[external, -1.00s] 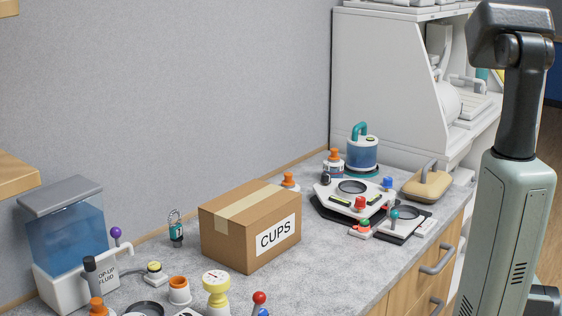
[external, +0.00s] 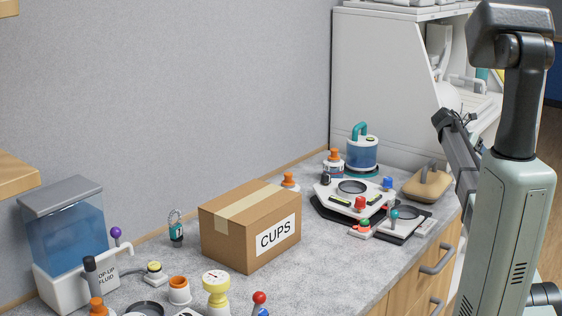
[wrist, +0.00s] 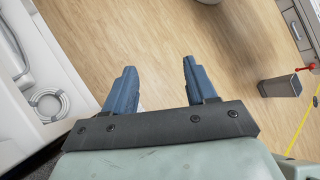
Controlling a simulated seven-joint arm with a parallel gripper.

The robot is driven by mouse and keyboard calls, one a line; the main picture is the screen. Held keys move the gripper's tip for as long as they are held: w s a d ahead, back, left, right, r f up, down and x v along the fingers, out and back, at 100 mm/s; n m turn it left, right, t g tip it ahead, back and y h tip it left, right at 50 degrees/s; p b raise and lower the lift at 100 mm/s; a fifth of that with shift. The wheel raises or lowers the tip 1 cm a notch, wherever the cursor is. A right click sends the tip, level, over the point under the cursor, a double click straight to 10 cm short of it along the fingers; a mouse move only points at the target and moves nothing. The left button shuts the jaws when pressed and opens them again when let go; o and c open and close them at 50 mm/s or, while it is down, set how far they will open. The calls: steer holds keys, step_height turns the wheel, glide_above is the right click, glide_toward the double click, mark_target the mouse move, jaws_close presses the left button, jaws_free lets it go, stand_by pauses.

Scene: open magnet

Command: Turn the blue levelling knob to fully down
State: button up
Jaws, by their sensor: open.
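The blue levelling knob (external: 388,183) sits at the back right corner of a white levelling plate (external: 331,192) on the counter, in the external view. The plate also carries a red knob (external: 360,203), a black knob (external: 325,178), a dark round dish and small level vials. My gripper shows in the wrist view (wrist: 158,82) with its two blue fingers apart and nothing between them. It points at the wooden floor, away from the knob. In the external view the gripper's fingers cannot be made out; part of my arm shows right of the counter.
A cardboard CUPS box (external: 250,228) stands left of the plate. A blue-filled jar with a teal handle (external: 361,150) stands behind it, a tan case (external: 427,184) to the right. A small device with a teal knob (external: 404,222) is in front. The air above the plate is clear.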

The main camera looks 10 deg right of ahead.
steer(key=a+r+n+t+y, duration=0.1)
steer(key=a+r+y, duration=0.15)
steer(key=a, duration=0.55)
steer(key=a+r+t+y, duration=0.1)
steer(key=a+r, duration=0.3)
steer(key=a, duration=0.3)
steer(key=n+y, duration=0.2)
steer(key=y, duration=0.5)
glide_toward(390, 179)
steer(key=f, duration=0.9)
steer(key=shift+w+a, duration=0.1)
steer(key=shift+w, duration=0.2)
jaws_close()
